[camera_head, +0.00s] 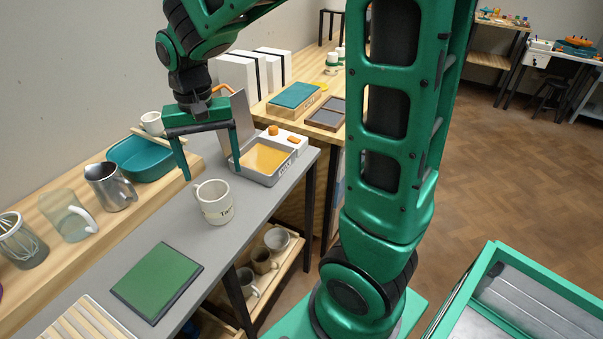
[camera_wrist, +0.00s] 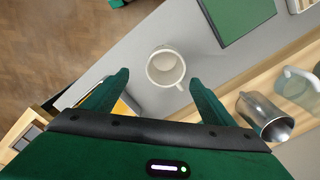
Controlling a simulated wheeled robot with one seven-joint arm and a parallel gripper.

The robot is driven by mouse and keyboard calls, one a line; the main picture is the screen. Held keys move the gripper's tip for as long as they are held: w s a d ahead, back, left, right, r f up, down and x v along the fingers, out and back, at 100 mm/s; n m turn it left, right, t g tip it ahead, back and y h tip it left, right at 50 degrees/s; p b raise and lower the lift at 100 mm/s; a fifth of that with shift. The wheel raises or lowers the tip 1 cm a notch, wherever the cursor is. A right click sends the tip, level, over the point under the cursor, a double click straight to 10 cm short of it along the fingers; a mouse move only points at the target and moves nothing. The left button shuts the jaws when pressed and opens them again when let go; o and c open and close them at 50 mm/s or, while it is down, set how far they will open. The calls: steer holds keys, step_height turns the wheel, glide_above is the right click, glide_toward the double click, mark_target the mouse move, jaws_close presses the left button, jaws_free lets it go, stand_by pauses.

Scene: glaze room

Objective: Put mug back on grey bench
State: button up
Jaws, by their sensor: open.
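A white mug (camera_head: 214,203) with dark lettering stands upright on the grey bench (camera_head: 160,230), near its right edge. In the wrist view the mug (camera_wrist: 165,67) is seen from above, empty, with its handle pointing toward the lower right. My gripper (camera_head: 212,174) is open and empty, its two fingers pointing down above and behind the mug. In the wrist view my gripper (camera_wrist: 158,85) has its fingertips spread wide, and the mug lies just beyond them, not touching as far as I can tell.
A yellow-filled tray (camera_head: 264,160) lies behind the mug. A green mat (camera_head: 157,282) lies in front on the bench. A metal pitcher (camera_head: 109,187), a teal basin (camera_head: 150,158) and a glass jug (camera_head: 66,215) stand on the wooden shelf at left. Other cups sit on a shelf below.

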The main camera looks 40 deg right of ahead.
steer(key=s+d, duration=0.8)
steer(key=s, duration=0.3)
steer(key=s+d+m, duration=0.1)
steer(key=s+d, duration=0.7)
steer(key=s, duration=0.4)
steer(key=shift+d, duration=0.2)
steer(key=shift+w+f, duration=0.2)
steer(key=shift+w, duration=0.35)
